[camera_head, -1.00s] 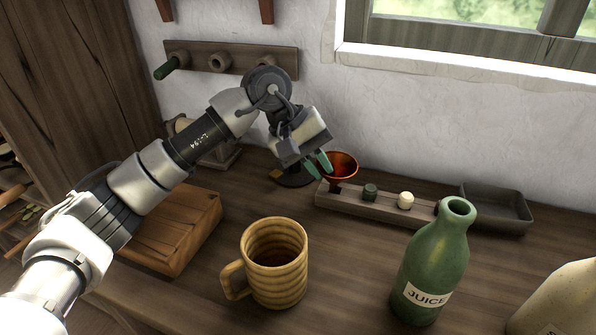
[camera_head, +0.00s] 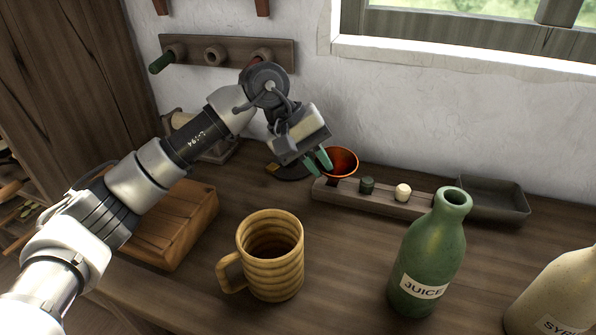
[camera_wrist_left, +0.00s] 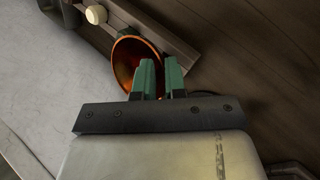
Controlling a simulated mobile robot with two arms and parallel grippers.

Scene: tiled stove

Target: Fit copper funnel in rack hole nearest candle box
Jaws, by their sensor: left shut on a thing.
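The copper funnel (camera_head: 341,160) is upright, mouth up, at the left end of the wooden rack (camera_head: 418,204). My left gripper (camera_head: 319,161), with green fingertips, is shut on the funnel's left side. In the left wrist view the funnel (camera_wrist_left: 127,58) shows its open mouth beside the fingers (camera_wrist_left: 160,78), with the rack (camera_wrist_left: 150,28) just behind it. The spout's lower end is hard to make out, so I cannot tell whether it is in a hole. A dark green stopper (camera_head: 367,186) and a cream stopper (camera_head: 402,192) sit in the rack. A wooden box (camera_head: 160,235) lies at the left.
A ribbed mug (camera_head: 270,260) stands front centre. A green juice bottle (camera_head: 430,255) and a cream syrup bottle (camera_head: 556,300) stand at the right. A dark tray (camera_head: 495,203) lies beyond the rack's right end. A peg rail (camera_head: 235,52) hangs on the wall.

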